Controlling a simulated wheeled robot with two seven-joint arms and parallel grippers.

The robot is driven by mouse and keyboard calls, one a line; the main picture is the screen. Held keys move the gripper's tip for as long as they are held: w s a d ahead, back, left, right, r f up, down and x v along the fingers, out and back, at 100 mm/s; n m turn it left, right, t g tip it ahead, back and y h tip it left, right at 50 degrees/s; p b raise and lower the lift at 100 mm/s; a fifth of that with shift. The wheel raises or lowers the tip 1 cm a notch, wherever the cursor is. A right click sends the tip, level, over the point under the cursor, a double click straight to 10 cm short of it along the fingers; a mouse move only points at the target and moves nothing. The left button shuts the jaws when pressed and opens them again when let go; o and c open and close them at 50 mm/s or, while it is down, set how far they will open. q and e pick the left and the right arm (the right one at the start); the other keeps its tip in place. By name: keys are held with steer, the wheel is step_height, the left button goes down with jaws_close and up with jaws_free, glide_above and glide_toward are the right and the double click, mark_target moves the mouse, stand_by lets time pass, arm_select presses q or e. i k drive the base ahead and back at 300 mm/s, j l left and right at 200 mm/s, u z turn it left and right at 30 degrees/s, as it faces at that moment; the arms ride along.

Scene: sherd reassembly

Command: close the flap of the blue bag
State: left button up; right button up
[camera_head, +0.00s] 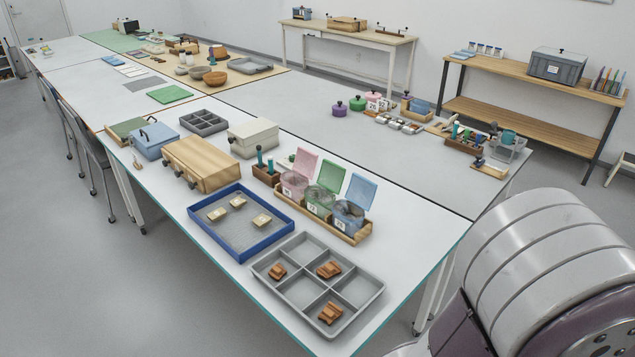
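The blue bag (347,217) stands at the right end of a row of three in a wooden rack on the white table. It has a numbered label on its front and grey contents inside. Its blue flap (361,191) stands up and tilts back, so the bag is open. The green bag (320,201) and the pink bag (294,184) stand to its left, with their flaps also raised. Neither gripper shows. A large grey and purple arm link of mine fills the lower right corner.
A grey divided tray (296,293) with several orange sherds lies in front of the rack (344,237). A blue-rimmed tray (205,231) with three pale pieces lies to the left. A wooden box (200,163) stands behind that. Table right of the rack is clear.

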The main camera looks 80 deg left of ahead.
mark_target(361, 192)
steer(key=i+j+u, duration=0.2)
steer(key=i+u, duration=1.3)
steer(key=i+l+u, duration=0.15)
steer(key=i+u, duration=0.15)
steer(key=i, duration=0.2)
steer(key=i+l+u, duration=0.3)
steer(key=i+u, duration=0.2)
steer(key=u, duration=0.25)
steer(key=i+u, duration=0.2)
steer(key=u, duration=0.25)
steer(key=i+l+u, duration=0.15)
steer(key=u, duration=0.3)
steer(key=i+l+u, duration=0.15)
steer(key=u, duration=0.3)
steer(key=i+l+u, duration=0.1)
steer(key=l+u, duration=0.2)
steer(key=u, duration=0.2)
steer(key=l+u, duration=0.25)
steer(key=u, duration=0.2)
